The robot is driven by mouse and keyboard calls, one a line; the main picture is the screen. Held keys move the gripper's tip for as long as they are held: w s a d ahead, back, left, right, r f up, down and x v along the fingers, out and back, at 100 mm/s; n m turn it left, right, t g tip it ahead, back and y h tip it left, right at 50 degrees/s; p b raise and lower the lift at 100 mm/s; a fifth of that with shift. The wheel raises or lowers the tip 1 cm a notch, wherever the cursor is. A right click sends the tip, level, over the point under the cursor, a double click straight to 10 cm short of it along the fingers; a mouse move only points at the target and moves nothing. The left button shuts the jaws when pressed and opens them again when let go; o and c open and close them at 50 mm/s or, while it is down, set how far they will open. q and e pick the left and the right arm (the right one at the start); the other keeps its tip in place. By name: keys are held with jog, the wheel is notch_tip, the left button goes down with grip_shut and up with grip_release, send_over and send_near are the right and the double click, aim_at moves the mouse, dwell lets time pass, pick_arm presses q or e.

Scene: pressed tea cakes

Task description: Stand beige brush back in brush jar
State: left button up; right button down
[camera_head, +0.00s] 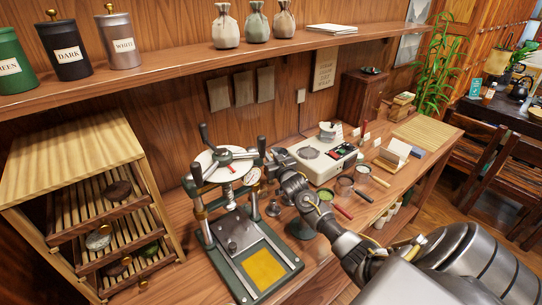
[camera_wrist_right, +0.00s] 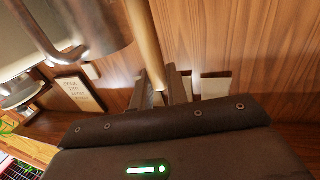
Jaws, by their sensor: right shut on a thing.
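My right gripper (camera_wrist_right: 162,85) is shut on a beige round handle, the beige brush (camera_wrist_right: 144,35), in the right wrist view. The handle runs up from between the fingers to the top edge, and its far end is out of the frame. In the head view my right gripper (camera_head: 280,160) is beside the tea press, at the left of the white scale. The brush is too small or hidden to make out there. I cannot pick out the brush jar with certainty in either view. My left gripper is not in view.
The tea press (camera_head: 245,245) stands left of my right gripper. The white scale (camera_head: 318,158) is to the right, with sieves and a card holder (camera_head: 394,154) beyond. A shelf (camera_head: 180,72) with tins runs above. A slatted drawer rack (camera_head: 75,155) stands at left.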

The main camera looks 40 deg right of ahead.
jog(key=shift+f, duration=0.15)
jog(key=c, duration=1.4)
grip_release()
